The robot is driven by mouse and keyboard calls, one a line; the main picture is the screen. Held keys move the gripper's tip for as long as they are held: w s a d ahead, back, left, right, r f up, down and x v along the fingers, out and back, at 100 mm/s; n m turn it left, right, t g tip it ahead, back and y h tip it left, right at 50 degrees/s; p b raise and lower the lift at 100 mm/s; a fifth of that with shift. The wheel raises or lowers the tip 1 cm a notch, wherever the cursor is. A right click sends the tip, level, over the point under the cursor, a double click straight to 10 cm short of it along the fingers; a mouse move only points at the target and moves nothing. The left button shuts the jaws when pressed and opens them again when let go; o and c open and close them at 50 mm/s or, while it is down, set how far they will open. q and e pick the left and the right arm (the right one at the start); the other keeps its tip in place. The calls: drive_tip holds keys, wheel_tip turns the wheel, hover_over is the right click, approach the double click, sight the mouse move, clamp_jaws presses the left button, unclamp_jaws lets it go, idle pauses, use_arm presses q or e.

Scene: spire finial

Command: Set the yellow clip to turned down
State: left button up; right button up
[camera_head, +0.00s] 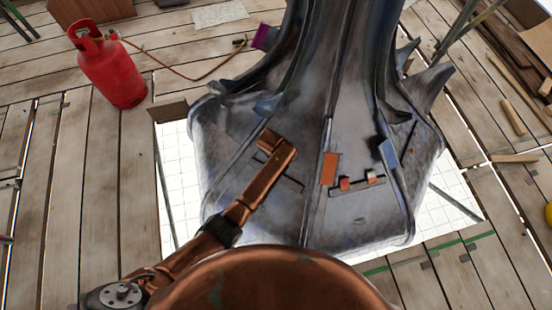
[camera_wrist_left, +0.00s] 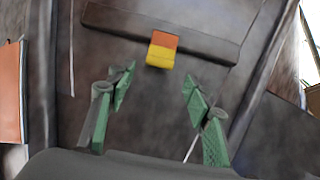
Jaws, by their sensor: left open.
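The yellow clip (camera_wrist_left: 159,57) shows in the left wrist view, with an orange upper part and a yellow lower part. It sits at the middle of the lower edge of a dark bar (camera_wrist_left: 205,44) on the grey metal surface. My left gripper (camera_wrist_left: 158,88) is open, with its green-padded fingers apart and nothing between them. The clip lies just beyond the fingertips, between their lines, and I see no contact. In the head view my left arm reaches over the grey spire (camera_head: 370,120) and hides the clip. My right gripper is not in view.
A blue piece (camera_head: 388,153) sits farther right. A red gas cylinder (camera_head: 110,68) with a hose stands at the back left on the plank floor.

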use_arm(q)
drive_tip(key=shift+s+a+r, duration=0.1)
drive_tip(key=shift+s+r, duration=0.1)
drive_tip(key=shift+r, duration=0.75)
drive_tip(key=shift+s+a+r, duration=0.1)
drive_tip(key=shift+s+r, duration=0.1)
drive_tip(key=shift+r, duration=0.75)
